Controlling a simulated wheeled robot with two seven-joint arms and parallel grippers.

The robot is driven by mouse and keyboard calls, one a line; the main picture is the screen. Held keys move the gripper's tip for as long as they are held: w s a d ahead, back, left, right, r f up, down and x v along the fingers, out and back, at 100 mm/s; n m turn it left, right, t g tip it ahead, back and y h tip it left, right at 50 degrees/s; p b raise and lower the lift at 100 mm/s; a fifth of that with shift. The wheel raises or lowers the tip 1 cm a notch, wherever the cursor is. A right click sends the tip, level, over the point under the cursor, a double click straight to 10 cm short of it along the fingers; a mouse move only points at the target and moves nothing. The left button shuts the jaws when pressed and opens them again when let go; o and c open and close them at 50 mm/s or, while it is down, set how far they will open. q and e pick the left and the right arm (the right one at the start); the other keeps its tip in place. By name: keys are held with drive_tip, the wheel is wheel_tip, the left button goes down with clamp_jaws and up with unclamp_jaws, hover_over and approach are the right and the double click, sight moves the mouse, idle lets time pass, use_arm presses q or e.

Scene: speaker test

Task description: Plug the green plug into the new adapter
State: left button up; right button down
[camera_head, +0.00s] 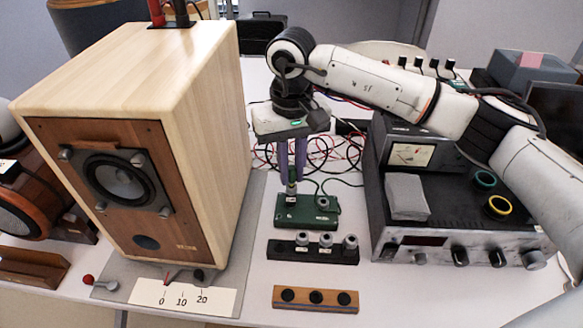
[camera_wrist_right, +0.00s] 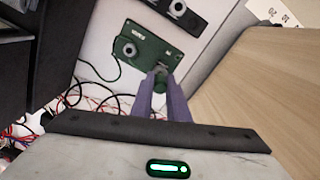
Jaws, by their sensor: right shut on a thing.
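My right gripper (camera_head: 291,172) reaches down from above with its purple fingers, which also show in the wrist view (camera_wrist_right: 164,92). It is shut on the green plug (camera_head: 291,187), a small upright piece at the fingertips; in the wrist view the plug (camera_wrist_right: 161,73) is mostly hidden by the fingers. The plug is over the left part of a green box (camera_head: 307,219), which I take for the adapter. A round metal socket (camera_head: 322,203) shows on its right part. Whether the plug is seated or just above the box, I cannot tell. My left gripper is not in view.
A wooden speaker (camera_head: 215,150) stands close on the left. A dark amplifier (camera_head: 455,225) stands on the right. In front lie a black strip (camera_head: 285,249) with metal connectors and a wooden strip (camera_head: 316,308) with three black knobs. Loose cables (camera_head: 335,150) lie behind.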

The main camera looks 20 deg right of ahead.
drive_tip(key=shift+f+b, duration=0.45)
drive_tip(key=shift+f, duration=0.25)
drive_tip(key=c, duration=1.6)
unclamp_jaws()
drive_tip(key=shift+c, duration=0.2)
drive_tip(key=shift+r, duration=0.15)
drive_tip(key=shift+r+p, duration=2.15)
drive_tip(key=shift+r, duration=1.55)
